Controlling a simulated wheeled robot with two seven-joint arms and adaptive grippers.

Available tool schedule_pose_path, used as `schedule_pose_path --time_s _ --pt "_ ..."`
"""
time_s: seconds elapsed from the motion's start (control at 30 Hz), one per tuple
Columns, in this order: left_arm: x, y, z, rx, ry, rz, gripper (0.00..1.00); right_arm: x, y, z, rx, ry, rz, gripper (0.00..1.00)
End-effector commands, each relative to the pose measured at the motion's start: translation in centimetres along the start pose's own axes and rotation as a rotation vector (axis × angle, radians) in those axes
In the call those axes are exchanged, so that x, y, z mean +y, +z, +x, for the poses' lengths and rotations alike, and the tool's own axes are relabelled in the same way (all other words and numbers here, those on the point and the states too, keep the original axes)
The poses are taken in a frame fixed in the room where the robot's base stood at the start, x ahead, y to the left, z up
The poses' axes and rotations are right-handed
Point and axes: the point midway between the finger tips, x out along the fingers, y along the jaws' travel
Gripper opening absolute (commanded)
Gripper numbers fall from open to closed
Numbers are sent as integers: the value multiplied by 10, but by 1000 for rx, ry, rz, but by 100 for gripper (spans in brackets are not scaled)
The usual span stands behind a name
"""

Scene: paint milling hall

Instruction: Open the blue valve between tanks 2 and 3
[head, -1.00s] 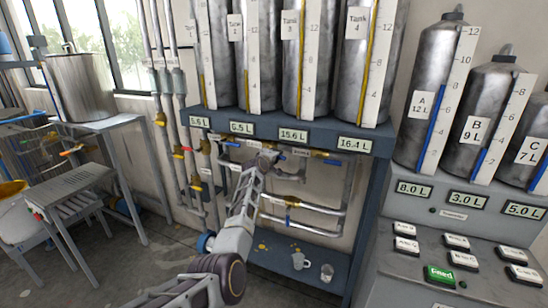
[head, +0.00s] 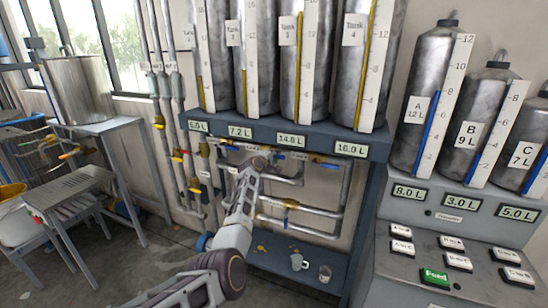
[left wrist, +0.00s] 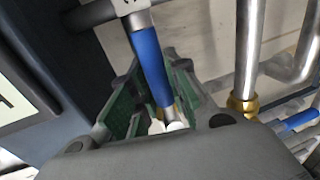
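My left gripper (head: 258,163) is up at the pipework beneath the display shelf, below tanks 2 (head: 257,60) and 3 (head: 305,60). In the left wrist view a blue valve handle (left wrist: 152,62) runs between its green-padded fingers. The fingers stand apart on both sides of the handle, and firm contact does not show. The gripper hides most of this valve in the head view. A blue handle shows to its right (head: 299,156), and another sits on a lower pipe (head: 287,220). My right gripper is not in view.
Pipes with brass fittings surround the gripper closely. A button console (head: 400,283) stands at right, with tanks A, B and C above. A metal table (head: 105,124) stands at left.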

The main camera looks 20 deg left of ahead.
Motion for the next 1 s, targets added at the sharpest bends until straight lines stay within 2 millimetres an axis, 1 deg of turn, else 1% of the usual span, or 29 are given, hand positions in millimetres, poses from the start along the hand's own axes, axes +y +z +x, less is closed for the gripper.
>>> schedule_pose_path --time_s 0.03,0.17,0.2,0.37,0.5,0.77,1.0 --pt "2 0 0 1 4 -5 22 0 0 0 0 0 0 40" --pt "2 0 0 1 3 -3 39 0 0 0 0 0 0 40" --pt "2 0 0 1 3 -3 40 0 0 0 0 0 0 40" --pt "1 0 0 0 2 -2 40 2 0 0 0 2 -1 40" --pt "1 0 0 0 1 -1 40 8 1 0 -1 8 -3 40" --pt "0 0 -4 0 2 -1 40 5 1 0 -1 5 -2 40" --pt "0 1 -14 -1 2 0 40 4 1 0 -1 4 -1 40"
